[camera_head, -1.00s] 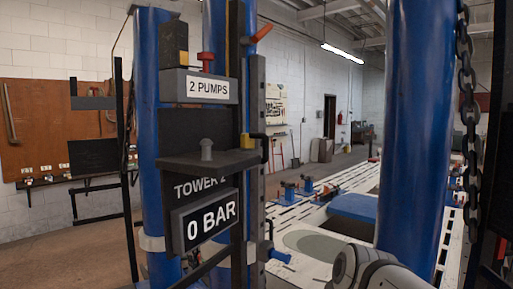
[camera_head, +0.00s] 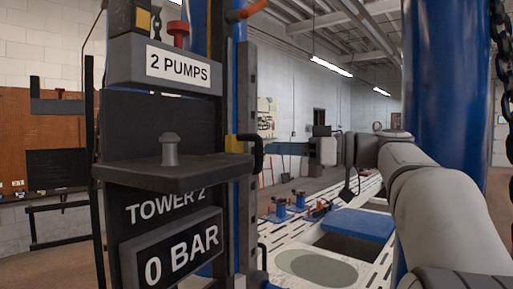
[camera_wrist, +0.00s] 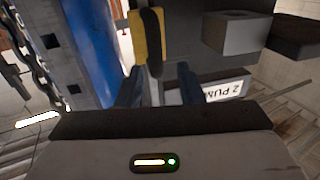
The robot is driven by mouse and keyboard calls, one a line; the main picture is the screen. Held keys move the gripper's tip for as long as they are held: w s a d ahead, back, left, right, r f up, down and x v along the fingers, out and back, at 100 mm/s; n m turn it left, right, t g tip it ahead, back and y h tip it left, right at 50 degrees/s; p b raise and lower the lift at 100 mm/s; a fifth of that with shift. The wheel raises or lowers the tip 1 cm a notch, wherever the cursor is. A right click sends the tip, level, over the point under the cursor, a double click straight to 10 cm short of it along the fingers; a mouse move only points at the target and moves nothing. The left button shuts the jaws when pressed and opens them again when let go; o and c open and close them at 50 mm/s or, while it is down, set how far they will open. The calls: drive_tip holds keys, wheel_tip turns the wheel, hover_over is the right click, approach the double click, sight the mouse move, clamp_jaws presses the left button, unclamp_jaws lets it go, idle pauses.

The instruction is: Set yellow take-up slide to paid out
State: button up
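The yellow slide block (camera_head: 236,144) sits on the dark upright rail of the tower, right of the grey shelf, with a black loop handle (camera_head: 258,152) on its right side. In the wrist view the yellow block (camera_wrist: 139,38) and the black handle (camera_wrist: 153,42) are just ahead. My gripper (camera_head: 272,149) reaches in from the right, its tips close to the handle. In the wrist view my gripper (camera_wrist: 159,80) has its two blue fingers apart, with the handle's end lined up between them. I cannot tell if either finger touches it.
A grey shelf (camera_head: 175,175) with a peg juts out left of the slide. A "2 PUMPS" sign (camera_head: 180,66) is above and a "0 BAR" display (camera_head: 175,252) below. A blue post (camera_head: 440,90) and a chain (camera_head: 503,95) stand at the right.

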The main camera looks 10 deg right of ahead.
sight(259, 167)
drive_tip(key=shift+p+x, duration=0.55)
drive_tip(key=shift+x, duration=1.85)
drive_tip(key=shift+w+d+f, duration=0.1)
drive_tip(key=shift+w, duration=0.1)
clamp_jaws()
